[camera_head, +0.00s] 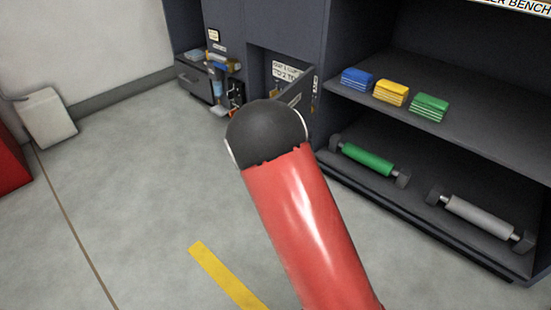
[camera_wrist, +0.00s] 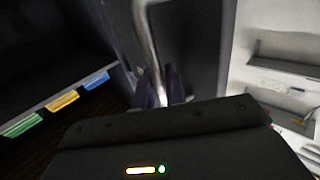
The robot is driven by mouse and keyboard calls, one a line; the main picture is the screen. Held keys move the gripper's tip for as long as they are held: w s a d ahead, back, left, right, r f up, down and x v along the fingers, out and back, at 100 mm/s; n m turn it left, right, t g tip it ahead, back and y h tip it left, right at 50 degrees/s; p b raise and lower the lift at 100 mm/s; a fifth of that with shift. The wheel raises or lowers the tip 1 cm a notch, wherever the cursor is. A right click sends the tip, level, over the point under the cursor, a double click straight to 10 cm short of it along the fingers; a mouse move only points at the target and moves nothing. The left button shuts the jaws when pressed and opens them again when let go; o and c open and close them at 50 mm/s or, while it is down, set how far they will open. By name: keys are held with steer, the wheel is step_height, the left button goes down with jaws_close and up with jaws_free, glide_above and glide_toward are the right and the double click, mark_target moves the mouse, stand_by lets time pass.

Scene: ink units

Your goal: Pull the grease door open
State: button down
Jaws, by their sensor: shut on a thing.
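The grease door appears to be the dark panel (camera_wrist: 188,45) in the wrist view, with a bare metal bar handle (camera_wrist: 147,35) along it. My gripper (camera_wrist: 161,88) is shut on the lower part of this handle. In the head view a dark door panel (camera_head: 299,88) stands swung out from the cabinet front, beside a white label. My red arm and its black joint hide the gripper and the handle there.
Shelves at the right hold blue (camera_head: 357,79), yellow (camera_head: 391,93) and green (camera_head: 429,107) stacks, above a green roller (camera_head: 368,159) and a grey roller (camera_head: 478,218). A drawer (camera_head: 195,83) stands at the back left. The floor (camera_head: 140,180) at left is mostly clear.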

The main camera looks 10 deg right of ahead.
steer(key=shift+w+d+r, duration=0.15)
steer(key=shift+d, duration=0.2)
steer(key=c, duration=1.5)
jaws_free()
steer(key=shift+c, duration=0.2)
steer(key=shift+a, duration=0.15)
steer(key=shift+s, duration=0.4)
steer(key=s, duration=0.7)
steer(key=shift+a, duration=0.3)
